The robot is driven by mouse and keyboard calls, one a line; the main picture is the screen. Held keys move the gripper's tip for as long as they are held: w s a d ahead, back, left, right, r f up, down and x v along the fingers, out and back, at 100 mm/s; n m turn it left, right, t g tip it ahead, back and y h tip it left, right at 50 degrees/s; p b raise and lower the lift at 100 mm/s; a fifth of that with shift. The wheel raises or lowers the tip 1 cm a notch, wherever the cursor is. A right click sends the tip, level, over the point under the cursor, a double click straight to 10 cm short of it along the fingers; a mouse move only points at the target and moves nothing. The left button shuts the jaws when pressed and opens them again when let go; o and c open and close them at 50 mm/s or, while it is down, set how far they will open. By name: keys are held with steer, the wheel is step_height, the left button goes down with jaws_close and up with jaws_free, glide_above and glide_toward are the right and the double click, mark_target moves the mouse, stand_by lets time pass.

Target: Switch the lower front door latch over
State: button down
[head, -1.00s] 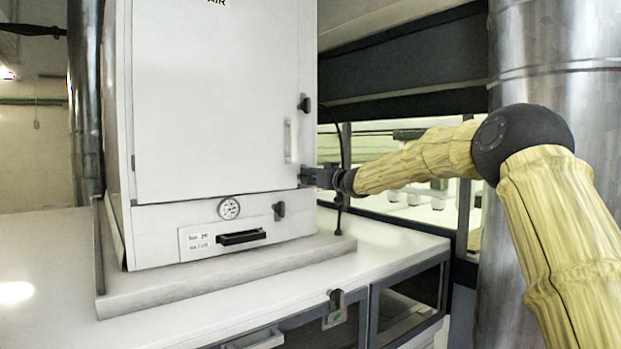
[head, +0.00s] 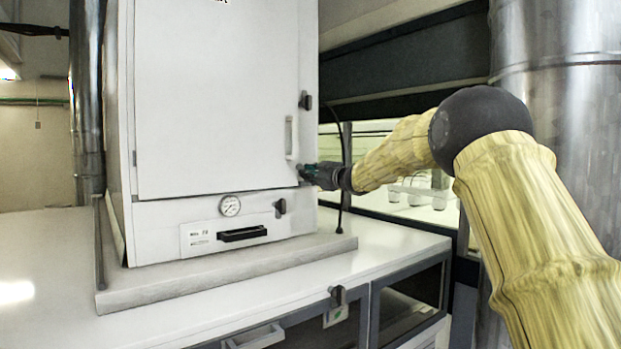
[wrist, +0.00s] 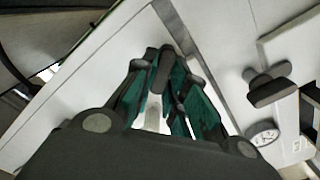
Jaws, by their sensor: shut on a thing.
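The white front door (head: 215,100) of the cabinet is closed. My gripper (head: 306,170) is at the lower right edge of the door and mostly hides the latch there in the head view. In the wrist view my gripper's teal fingers (wrist: 166,88) are shut on a dark latch (wrist: 160,68), one finger on each side of it. The latch stands out from the white front, and its lower part is hidden between the fingers. A similar dark upper latch (head: 305,101) is higher on the right edge of the door.
A pale vertical handle (head: 290,138) is just above my gripper. Below the door are a dark knob (head: 280,207), a round gauge (head: 229,206) and a black pull (head: 242,234). A metal column (head: 560,70) stands at right. The white countertop (head: 50,255) is clear at left.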

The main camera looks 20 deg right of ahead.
steer(key=n+b, duration=0.2)
steer(key=n, duration=0.1)
steer(key=n+b, duration=0.2)
steer(key=n, duration=0.2)
steer(key=n+b, duration=0.3)
steer(key=shift+f, duration=0.25)
steer(key=shift+r+n, duration=0.15)
steer(key=shift+n, duration=0.25)
steer(key=c, duration=1.6)
jaws_free()
steer(key=shift+c, duration=0.2)
steer(key=shift+o, duration=1)
steer(key=shift+w+d+f, duration=0.1)
steer(key=shift+f, duration=0.1)
